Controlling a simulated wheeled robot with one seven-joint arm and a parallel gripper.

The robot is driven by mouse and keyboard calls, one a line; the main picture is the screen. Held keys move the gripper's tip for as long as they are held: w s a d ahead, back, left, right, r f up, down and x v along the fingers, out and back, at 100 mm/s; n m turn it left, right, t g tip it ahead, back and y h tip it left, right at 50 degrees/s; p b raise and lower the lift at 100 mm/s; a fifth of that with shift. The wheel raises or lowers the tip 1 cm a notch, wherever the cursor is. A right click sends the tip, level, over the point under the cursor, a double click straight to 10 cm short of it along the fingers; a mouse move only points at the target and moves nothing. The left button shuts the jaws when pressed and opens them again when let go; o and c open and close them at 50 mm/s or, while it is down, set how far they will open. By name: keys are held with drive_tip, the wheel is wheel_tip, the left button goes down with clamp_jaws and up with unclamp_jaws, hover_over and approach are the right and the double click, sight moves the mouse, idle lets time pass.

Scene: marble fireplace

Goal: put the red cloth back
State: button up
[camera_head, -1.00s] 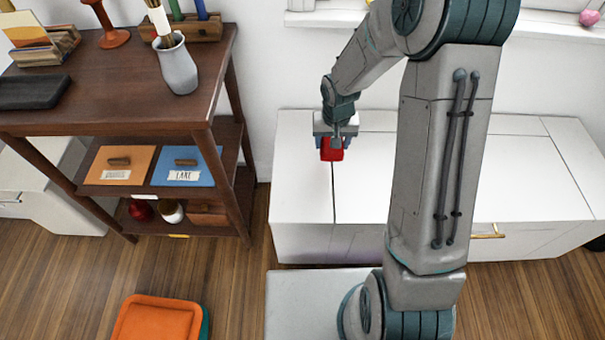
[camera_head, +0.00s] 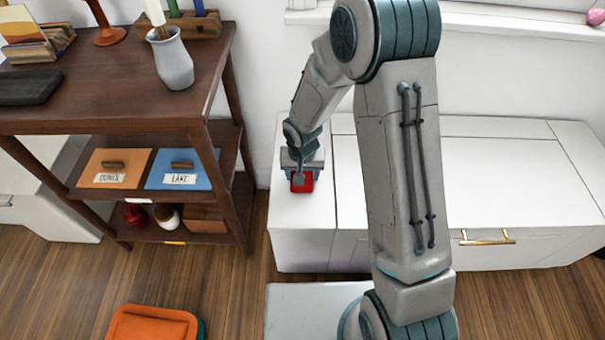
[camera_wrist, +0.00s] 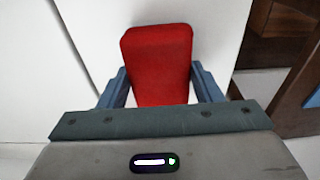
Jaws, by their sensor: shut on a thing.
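The red cloth (camera_head: 303,183) is a small folded block held between the fingers of my gripper (camera_head: 302,178). In the wrist view the cloth (camera_wrist: 158,62) sticks out past the two blue fingertips of my gripper (camera_wrist: 159,85), which press on its sides. It is over the left end of the white cabinet top (camera_head: 300,211). I cannot tell whether the cloth touches that top.
A dark wooden shelf unit (camera_head: 110,118) stands to the left, with orange (camera_head: 113,168) and blue (camera_head: 181,168) panels on its middle shelf. The right part of the white top is clear behind my arm.

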drive_tip(key=o, duration=1)
drive_tip(key=shift+f, duration=0.1)
wheel_tip(320, 180, up, 12)
drive_tip(key=s+p, duration=0.2)
drive_tip(key=p, duration=0.2)
drive_tip(key=shift+n, duration=0.3)
drive_tip(key=s+d+r, duration=0.4)
drive_tip(key=s+r, duration=0.1)
drive_tip(key=s+d+r, duration=0.4)
drive_tip(key=s+d, duration=0.1)
drive_tip(key=s, duration=0.1)
drive_tip(key=s+d+r, duration=0.5)
drive_tip(key=shift+s+d+r, duration=0.1)
drive_tip(key=shift+s+r, duration=0.2)
drive_tip(key=shift+r, duration=0.05)
